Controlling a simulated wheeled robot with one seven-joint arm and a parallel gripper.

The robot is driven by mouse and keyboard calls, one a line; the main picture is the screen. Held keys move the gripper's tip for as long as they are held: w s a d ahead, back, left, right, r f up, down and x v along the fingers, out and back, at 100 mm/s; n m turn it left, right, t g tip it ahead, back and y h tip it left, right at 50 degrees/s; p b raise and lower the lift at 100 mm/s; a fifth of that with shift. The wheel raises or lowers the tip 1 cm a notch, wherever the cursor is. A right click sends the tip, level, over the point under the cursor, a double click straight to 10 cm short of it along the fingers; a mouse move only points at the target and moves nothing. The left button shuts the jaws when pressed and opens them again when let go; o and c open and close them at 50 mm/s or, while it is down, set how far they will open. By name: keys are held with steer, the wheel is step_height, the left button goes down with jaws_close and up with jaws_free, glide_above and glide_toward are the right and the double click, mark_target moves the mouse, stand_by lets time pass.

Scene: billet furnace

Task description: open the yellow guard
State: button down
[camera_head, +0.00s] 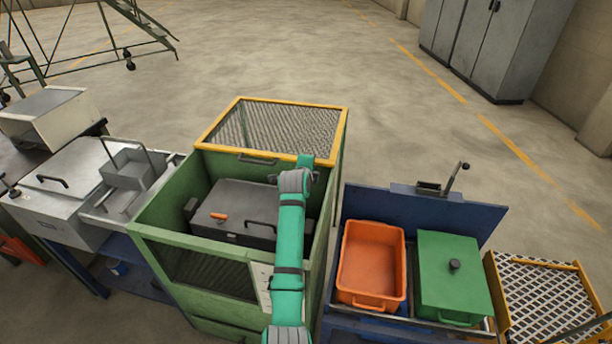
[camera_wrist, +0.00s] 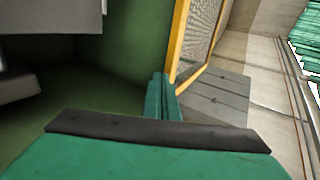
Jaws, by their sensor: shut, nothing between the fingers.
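The yellow guard (camera_head: 275,128), a yellow frame with grey mesh, is at the back of the green housing (camera_head: 160,208). A handle (camera_head: 257,160) shows on its near edge. The front of the housing is uncovered, with a dark grey box (camera_head: 240,205) inside. My gripper (camera_head: 306,160) is at the guard's near right corner. In the wrist view, my gripper (camera_wrist: 162,98) is shut and empty, close beside the guard's yellow frame (camera_wrist: 178,45). Whether they touch is unclear. My arm hides part of the housing's right side.
To the right is a blue bench with an orange bin (camera_head: 371,264) and a green lidded bin (camera_head: 453,276). Another yellow-framed mesh panel (camera_head: 545,295) lies at the far right. A grey bench unit (camera_head: 60,190) stands left. Floor behind the housing is clear.

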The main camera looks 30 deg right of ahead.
steer(key=v, duration=1.1)
steer(key=shift+s+a+f, duration=0.2)
steer(key=shift+s+a, duration=0.15)
steer(key=shift+s, duration=0.15)
